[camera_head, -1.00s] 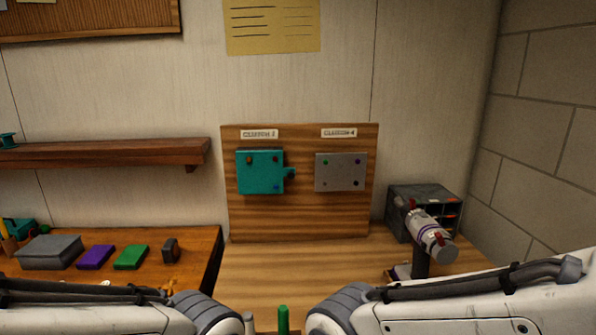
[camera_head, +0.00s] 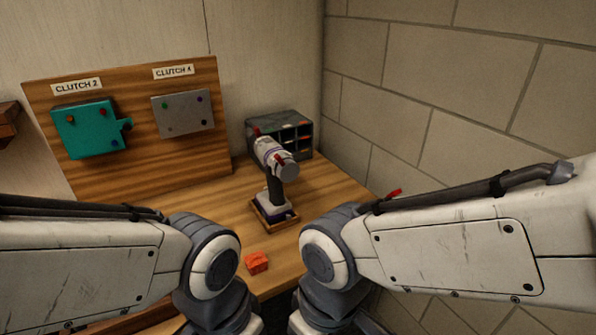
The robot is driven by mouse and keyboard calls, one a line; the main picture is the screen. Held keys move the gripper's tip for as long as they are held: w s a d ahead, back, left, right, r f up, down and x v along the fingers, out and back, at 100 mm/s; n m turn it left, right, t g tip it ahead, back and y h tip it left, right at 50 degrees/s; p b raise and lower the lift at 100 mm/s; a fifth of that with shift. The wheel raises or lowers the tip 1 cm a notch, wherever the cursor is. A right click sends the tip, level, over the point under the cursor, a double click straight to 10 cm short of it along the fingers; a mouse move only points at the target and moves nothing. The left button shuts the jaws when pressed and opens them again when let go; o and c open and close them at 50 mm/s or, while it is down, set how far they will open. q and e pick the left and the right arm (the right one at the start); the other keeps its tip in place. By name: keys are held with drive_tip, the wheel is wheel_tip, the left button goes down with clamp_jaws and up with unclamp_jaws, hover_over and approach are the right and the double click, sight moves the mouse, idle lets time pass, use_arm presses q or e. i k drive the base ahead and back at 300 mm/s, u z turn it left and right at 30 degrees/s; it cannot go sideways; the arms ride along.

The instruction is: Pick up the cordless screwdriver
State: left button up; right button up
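The cordless screwdriver (camera_head: 273,160) stands upright on the table, a white and grey body with a dark handle, purple band and red parts. Its base sits in a small wooden tray (camera_head: 261,221). Both my arms come in from the lower left and lower right, with their joints in front of the screwdriver. Neither of my grippers is in view, and nothing of mine visibly touches the screwdriver.
A wooden board holds a teal plate (camera_head: 88,130) labelled CLUTCH 2 and a grey plate (camera_head: 182,113) labelled CLUTCH 4. A dark organizer box (camera_head: 290,124) stands behind the screwdriver. An orange block (camera_head: 257,262) lies near the front. A block wall (camera_head: 440,110) bounds the right side.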

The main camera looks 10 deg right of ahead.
sight(272, 204)
drive_tip(key=z, duration=0.85)
drive_tip(key=i, duration=0.65)
drive_tip(key=u, duration=2.1)
